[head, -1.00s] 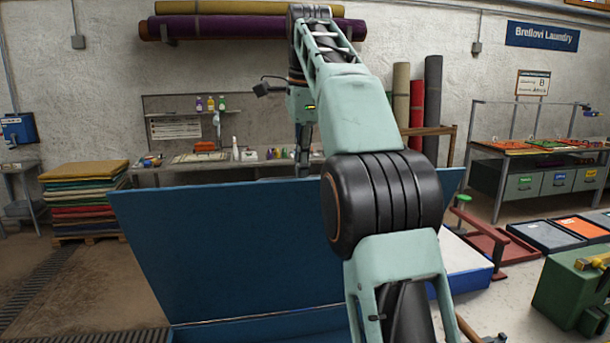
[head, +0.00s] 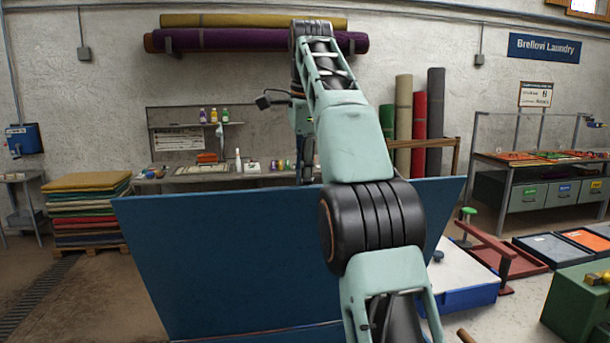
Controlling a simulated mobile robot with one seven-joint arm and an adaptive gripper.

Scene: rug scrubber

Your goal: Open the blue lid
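The blue lid (head: 235,265) is a wide, flat panel standing raised and steeply tilted in the lower middle of the head view. Its top edge runs from the left of my arm to the right of it, and its lower edge shows near the bottom of the picture. My arm crosses in front of the lid and reaches over its top edge. My gripper (head: 306,165) is beyond the lid at the middle of that edge. Its fingertips are hidden or too small to read, so I cannot tell whether it touches the lid.
A workbench (head: 150,180) with bottles stands behind the lid. Stacked rugs (head: 85,215) are at left. A white-topped blue box (head: 465,280), a red frame (head: 500,250) and a green box (head: 580,310) are at right. Bare floor lies at left.

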